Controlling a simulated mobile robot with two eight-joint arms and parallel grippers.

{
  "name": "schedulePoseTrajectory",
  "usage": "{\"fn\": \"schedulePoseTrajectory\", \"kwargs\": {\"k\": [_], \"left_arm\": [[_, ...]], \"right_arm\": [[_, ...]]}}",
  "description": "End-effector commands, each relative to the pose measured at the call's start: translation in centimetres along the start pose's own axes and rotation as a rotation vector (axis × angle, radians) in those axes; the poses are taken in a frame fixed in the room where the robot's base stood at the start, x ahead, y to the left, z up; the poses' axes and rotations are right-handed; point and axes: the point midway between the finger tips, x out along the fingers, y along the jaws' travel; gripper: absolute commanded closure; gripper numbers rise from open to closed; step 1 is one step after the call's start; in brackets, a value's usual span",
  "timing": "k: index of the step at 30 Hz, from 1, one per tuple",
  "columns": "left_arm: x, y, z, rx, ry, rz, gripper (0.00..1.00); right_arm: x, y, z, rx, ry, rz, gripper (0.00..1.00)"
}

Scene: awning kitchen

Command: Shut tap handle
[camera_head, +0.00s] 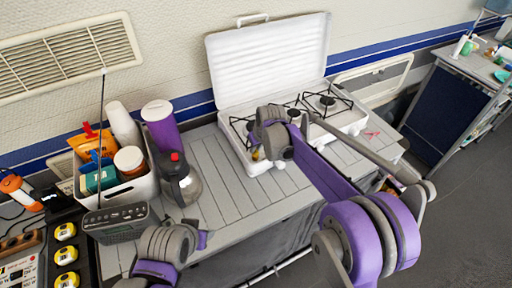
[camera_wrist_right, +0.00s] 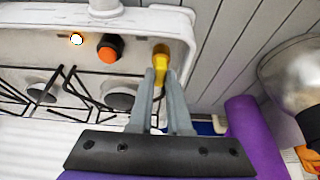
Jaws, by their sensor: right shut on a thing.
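A white gas stove (camera_head: 240,150) with a raised white lid (camera_head: 268,60) stands on the slatted counter. The yellow tap handle (camera_wrist_right: 161,54) is at a corner of the stove's front in the right wrist view. It shows as a small yellow spot in the head view (camera_head: 256,155). My right gripper (camera_wrist_right: 160,78) is shut on the yellow tap handle, its fingertips closing at its lower part. In the head view my right wrist (camera_head: 275,135) hides most of that stove corner. Part of my left arm shows at the bottom; its fingers do not.
An orange knob (camera_wrist_right: 110,47) sits beside the tap handle. Left of the stove are a kettle (camera_head: 178,180), a purple canister (camera_head: 160,125), a white bin (camera_head: 140,187) of items and a radio (camera_head: 120,222) with an upright antenna. The counter in front is clear.

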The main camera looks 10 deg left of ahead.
Motion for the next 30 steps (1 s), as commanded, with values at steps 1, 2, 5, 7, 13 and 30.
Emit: {"fn": "schedulePoseTrajectory", "kwargs": {"k": [1, 2, 5, 7, 13, 30], "left_arm": [[0.0, 0.0, 0.0, 0.0, 0.0, 0.0, 0.5], [0.0, 0.0, 0.0, 0.0, 0.0, 0.0, 0.5], [0.0, 0.0, 0.0, 0.0, 0.0, 0.0, 0.5], [0.0, 0.0, 0.0, 0.0, 0.0, 0.0, 0.5], [0.2, 0.0, 0.3, 0.0, -0.003, 0.0, 0.5], [1.0, 0.0, 1.2, 0.0, -0.012, 0.0, 0.5]], "right_arm": [[0.0, 0.0, 0.0, 0.0, 0.0, 0.0, 1.0], [0.0, 0.0, 0.0, 0.0, 0.0, 0.0, 1.0], [0.0, 0.0, 0.0, 0.002, 0.0, 0.001, 1.0], [0.0, 0.0, 0.0, 0.008, 0.0, 0.004, 1.0], [0.0, -0.1, 0.0, 0.066, 0.0, 0.028, 1.0], [0.1, -0.4, -0.1, 0.508, 0.001, 0.213, 1.0]]}}
